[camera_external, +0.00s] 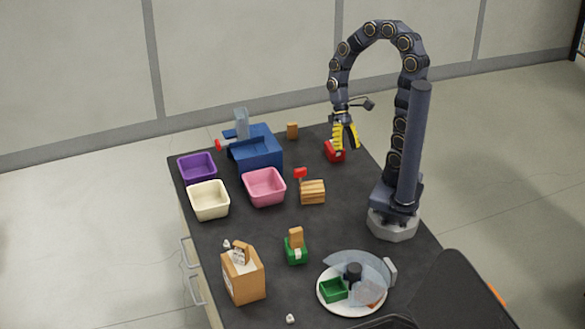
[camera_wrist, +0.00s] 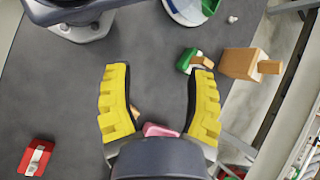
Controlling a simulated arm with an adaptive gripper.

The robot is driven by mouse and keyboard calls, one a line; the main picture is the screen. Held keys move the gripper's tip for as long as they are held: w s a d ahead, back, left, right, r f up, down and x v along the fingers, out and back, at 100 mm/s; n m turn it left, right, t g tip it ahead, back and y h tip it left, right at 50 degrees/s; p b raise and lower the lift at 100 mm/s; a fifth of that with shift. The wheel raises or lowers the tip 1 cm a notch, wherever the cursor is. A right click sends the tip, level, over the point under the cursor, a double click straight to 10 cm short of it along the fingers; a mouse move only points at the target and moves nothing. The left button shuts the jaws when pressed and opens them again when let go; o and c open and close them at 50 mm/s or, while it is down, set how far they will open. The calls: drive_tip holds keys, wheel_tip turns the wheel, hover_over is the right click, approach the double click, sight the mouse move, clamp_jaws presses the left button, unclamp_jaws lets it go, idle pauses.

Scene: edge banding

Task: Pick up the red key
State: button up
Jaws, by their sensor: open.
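A small red piece (camera_external: 300,173), key-like in shape, stands up at the back left of a slatted wooden block (camera_external: 313,193) on the dark table. I cannot tell for certain that it is the red key. A red block with a white part (camera_external: 331,155) sits at the table's right side, partly hidden by my gripper; it also shows at the lower left of the wrist view (camera_wrist: 36,157). My gripper (camera_external: 345,147) has yellow fingers, points down and is open. In the wrist view nothing is held between the fingertips (camera_wrist: 159,70).
Purple (camera_external: 197,168), cream (camera_external: 209,200) and pink (camera_external: 265,187) bins stand left of the wooden block. A blue machine (camera_external: 255,148) stands behind. A green holder (camera_external: 296,250), a wooden box (camera_external: 243,278) and a white plate (camera_external: 325,303) are in front.

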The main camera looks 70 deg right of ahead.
drive_tip(key=w+f+m+t+y, duration=0.1)
drive_tip(key=w+f+m+y, duration=0.2)
drive_tip(key=w+m+y, duration=0.2)
drive_tip(key=m+t+y, duration=0.2)
drive_tip(key=m+t, duration=1.4)
drive_tip(key=m, duration=0.2)
approach(302, 168)
drive_tip(key=x, duration=0.2)
drive_tip(key=shift+x, duration=4.05)
drive_tip(key=shift+f, duration=0.1)
clamp_jaws()
